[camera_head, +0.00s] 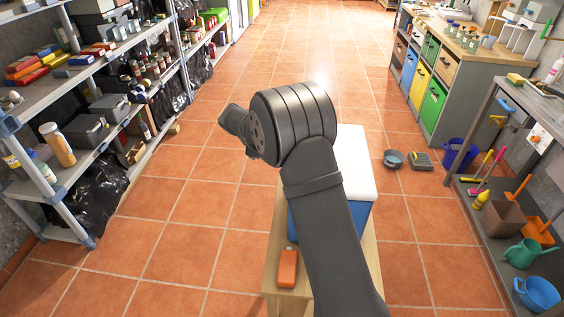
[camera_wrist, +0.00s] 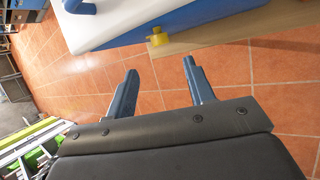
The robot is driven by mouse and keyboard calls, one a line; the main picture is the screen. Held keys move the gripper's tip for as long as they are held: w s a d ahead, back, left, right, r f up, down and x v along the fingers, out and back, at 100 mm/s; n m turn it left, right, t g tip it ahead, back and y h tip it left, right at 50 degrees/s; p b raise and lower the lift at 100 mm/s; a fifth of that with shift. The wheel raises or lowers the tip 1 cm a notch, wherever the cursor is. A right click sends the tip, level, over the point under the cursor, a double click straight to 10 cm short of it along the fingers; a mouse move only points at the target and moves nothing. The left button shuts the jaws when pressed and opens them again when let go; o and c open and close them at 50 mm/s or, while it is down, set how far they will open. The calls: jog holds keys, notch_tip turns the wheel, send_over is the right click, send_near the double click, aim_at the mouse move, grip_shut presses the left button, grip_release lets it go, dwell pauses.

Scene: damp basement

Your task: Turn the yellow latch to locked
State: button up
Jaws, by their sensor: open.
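The yellow latch (camera_wrist: 158,39) is a small piece on the lower edge of a blue and white cooler box (camera_wrist: 115,22) in the wrist view. My gripper (camera_wrist: 160,66) is open, with its two blue-grey fingers apart and nothing between them. The latch lies beyond the fingertips, roughly in line with the gap, and looks apart from them. In the head view the cooler box (camera_head: 357,162) is partly behind my arm, and the latch is hidden there.
The box stands on a wooden table (camera_head: 371,262), with an orange object (camera_head: 287,268) near its front. Loaded shelves (camera_head: 100,135) line the left; a workbench (camera_head: 440,75) and a cleaning shelf (camera_head: 510,240) line the right. Tiled floor between is mostly clear.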

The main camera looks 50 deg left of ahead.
jog(key=x, duration=0.9)
jog(key=shift+f, duration=0.1)
jog(key=c, duration=1)
jog(key=shift+s+d+f+m+t+y, duration=0.15)
jog(key=shift+m+t+y, duration=0.15)
jog(key=shift+t+y, duration=0.65)
